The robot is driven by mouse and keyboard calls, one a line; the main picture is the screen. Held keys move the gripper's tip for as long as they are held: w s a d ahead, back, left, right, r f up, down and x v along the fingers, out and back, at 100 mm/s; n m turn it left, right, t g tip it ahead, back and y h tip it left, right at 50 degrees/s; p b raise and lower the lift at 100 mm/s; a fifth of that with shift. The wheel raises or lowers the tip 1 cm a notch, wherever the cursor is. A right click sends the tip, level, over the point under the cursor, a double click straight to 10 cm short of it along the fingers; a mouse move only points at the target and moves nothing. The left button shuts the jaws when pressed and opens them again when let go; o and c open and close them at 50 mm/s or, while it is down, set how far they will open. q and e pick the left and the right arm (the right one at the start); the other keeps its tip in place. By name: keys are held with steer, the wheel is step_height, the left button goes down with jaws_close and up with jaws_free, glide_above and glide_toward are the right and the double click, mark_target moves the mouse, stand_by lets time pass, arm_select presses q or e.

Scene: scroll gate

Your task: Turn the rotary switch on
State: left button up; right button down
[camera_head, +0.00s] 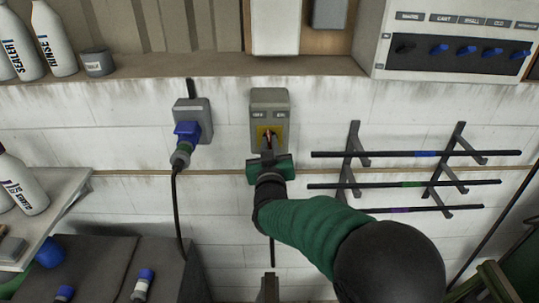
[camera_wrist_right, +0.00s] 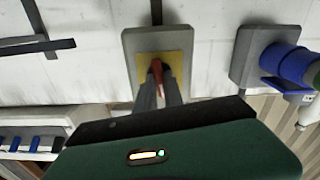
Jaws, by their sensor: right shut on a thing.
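The rotary switch (camera_head: 269,108) is a grey wall box with a yellow plate and a red handle. Two small labels sit above the plate. My right gripper (camera_head: 268,146) is at the front of the switch, shut on the red handle. The right wrist view shows the switch box (camera_wrist_right: 132,41) with the red handle (camera_wrist_right: 157,72) between the two fingertips (camera_wrist_right: 158,86). The fingers hide part of the handle, so its exact angle is hard to tell. My left gripper is not in view.
A grey socket (camera_head: 197,110) with a blue plug (camera_head: 187,130) and hanging black cable is left of the switch. A rack of dark rods (camera_head: 415,154) is on the right. A wooden shelf (camera_head: 200,66) runs above. A panel with blue knobs (camera_head: 465,51) is at upper right.

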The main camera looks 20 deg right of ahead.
steer(key=shift+f+m+b, duration=0.15)
steer(key=shift+m+b, duration=1.45)
steer(key=shift+m, duration=0.05)
steer(key=shift+f+m+b, duration=0.2)
steer(key=shift+m+b, duration=1.35)
steer(key=shift+m, duration=0.15)
steer(key=shift+f+m+b, duration=0.15)
steer(key=shift+m+b, duration=1.45)
steer(key=shift+m, duration=0.05)
steer(key=c, duration=1.7)
jaws_free()
steer(key=shift+o, duration=1.2)
steer(key=shift+r, duration=0.2)
steer(key=shift+r, duration=0.1)
steer(key=b+v, duration=0.2)
steer(key=v, duration=1.4)
steer(key=shift+s, duration=0.3)
